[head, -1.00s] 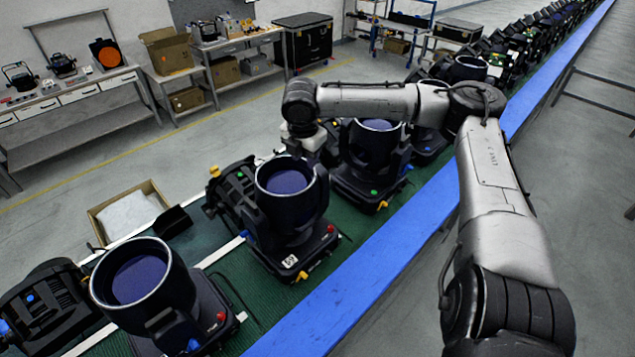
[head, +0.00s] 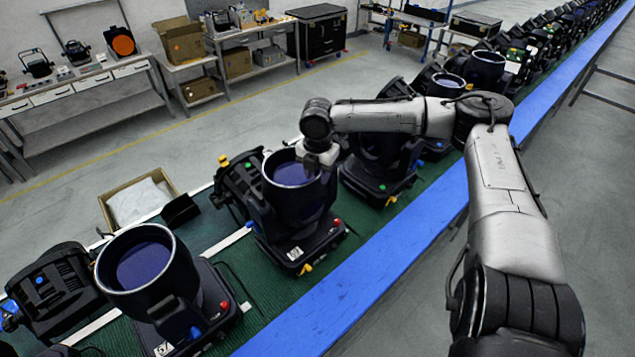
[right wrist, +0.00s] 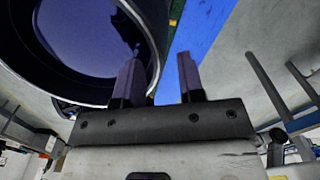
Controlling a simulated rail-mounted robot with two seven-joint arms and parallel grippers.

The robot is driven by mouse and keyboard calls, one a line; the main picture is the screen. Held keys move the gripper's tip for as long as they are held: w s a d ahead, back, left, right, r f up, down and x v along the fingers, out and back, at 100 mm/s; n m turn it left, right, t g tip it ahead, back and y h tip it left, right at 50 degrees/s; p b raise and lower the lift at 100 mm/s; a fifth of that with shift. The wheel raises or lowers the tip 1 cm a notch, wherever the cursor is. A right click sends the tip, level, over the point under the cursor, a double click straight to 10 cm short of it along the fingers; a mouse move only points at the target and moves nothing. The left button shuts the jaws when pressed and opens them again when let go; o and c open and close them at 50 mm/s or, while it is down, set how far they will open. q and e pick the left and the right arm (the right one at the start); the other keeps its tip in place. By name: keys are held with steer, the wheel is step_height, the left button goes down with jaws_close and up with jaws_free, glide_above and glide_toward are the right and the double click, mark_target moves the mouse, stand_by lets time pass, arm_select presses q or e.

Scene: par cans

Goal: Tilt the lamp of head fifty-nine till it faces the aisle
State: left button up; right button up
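The lamp of the moving head (head: 296,205) with the small white number label (head: 294,253), which seems to read 59, is a black barrel with a blue-violet lens, facing mostly up. My right gripper (head: 322,160) is at the far right part of its rim. In the right wrist view the gripper (right wrist: 160,78) is open, its two fingers apart. The lamp rim (right wrist: 154,45) runs past them there, with one finger over the lens side and the other outside. I cannot tell whether they touch it. My left gripper is not in view.
Another head (head: 145,270) stands at front left, and more heads line up behind along the green mat. A blue strip (head: 400,255) edges the mat, with grey floor beyond. An open carton (head: 115,210) lies left of the lamp. Workbenches stand at the back.

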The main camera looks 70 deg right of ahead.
steer(key=shift+f+b, duration=0.45)
steer(key=shift+f, duration=0.65)
jaws_close()
